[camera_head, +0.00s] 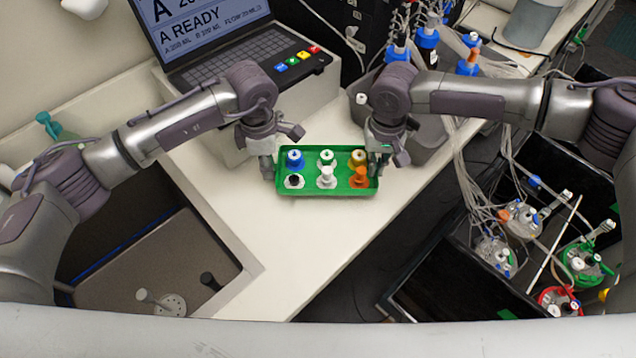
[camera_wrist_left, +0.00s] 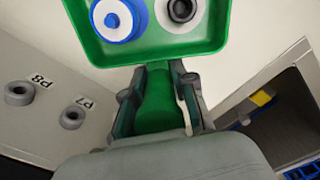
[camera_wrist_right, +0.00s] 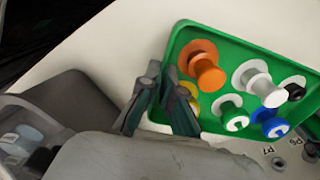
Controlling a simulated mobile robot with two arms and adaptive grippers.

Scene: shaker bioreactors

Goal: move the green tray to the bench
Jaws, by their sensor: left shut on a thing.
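The green tray (camera_head: 319,193) is level over the white bench top, between my two grippers; I cannot tell if it touches the surface. It holds several capped items: blue (camera_head: 295,160), black, white, green-and-white, yellow and orange. My left gripper (camera_head: 267,172) is at the tray's left end. In the left wrist view its fingers (camera_wrist_left: 159,80) are shut on the green handle (camera_wrist_left: 157,105) below the tray's rim. My right gripper (camera_head: 378,165) is at the tray's right end.
A laptop-like console (camera_head: 230,45) stands behind the tray. The white bench (camera_head: 265,235) is clear in front. A sunken bay (camera_head: 150,265) lies to the left. Tubing and several bioreactor vessels (camera_head: 520,220) stand to the right beyond the bench edge.

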